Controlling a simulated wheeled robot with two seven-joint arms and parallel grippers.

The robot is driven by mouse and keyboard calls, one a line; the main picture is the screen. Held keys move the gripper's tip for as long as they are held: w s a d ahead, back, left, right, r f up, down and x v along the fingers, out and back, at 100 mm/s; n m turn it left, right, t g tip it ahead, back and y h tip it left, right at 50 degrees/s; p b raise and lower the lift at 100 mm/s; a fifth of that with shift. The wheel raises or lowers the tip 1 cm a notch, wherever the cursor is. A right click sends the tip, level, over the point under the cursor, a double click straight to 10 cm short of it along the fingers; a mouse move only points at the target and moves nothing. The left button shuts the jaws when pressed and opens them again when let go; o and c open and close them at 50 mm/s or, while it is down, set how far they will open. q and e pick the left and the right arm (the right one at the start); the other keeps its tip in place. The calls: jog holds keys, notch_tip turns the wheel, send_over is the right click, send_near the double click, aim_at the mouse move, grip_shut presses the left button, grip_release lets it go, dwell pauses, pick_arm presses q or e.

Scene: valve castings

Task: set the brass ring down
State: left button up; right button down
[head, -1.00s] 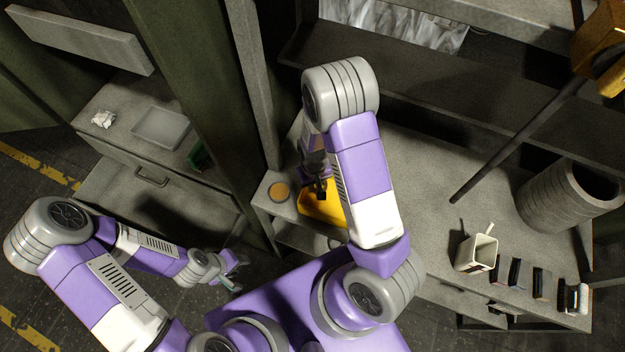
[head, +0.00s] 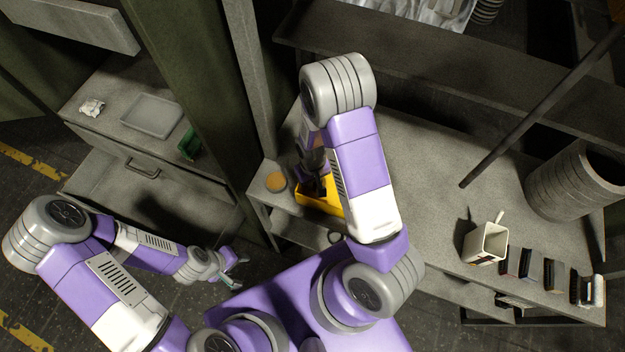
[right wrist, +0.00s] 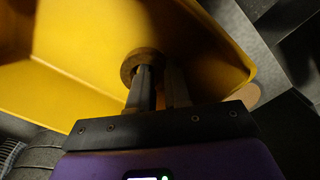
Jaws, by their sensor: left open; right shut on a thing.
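The brass ring (right wrist: 137,62) is a small dull-brown ring at the fingertips of my right gripper in the right wrist view. My right gripper (right wrist: 158,75) is shut on it, inside or just over the yellow bin (right wrist: 85,88). I cannot tell whether the ring touches the bin floor. In the head view my right gripper (head: 320,185) points down at the yellow bin (head: 330,208); my arm hides part of the bin, and the ring cannot be made out. My left gripper (head: 238,272) is open and empty, low at the left, away from the bench.
An orange disc (head: 275,181) lies on the bench left of the bin. A square mug (head: 485,243), several dark upright items (head: 530,266) and a ribbed cylinder (head: 570,185) stand at the right. A grey tray (head: 153,115) is on the left cabinet. The middle bench is clear.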

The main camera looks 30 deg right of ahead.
jog(key=shift+f, duration=0.3)
dwell(0.5)
jog(key=c, duration=1)
grip_release()
jog(key=shift+r, duration=0.1)
notch_tip(320, 180, up, 8)
jog(key=p, duration=0.5)
jog(key=shift+f+p, duration=0.25)
jog(key=shift+p, duration=0.1)
jog(key=shift+f, duration=0.2)
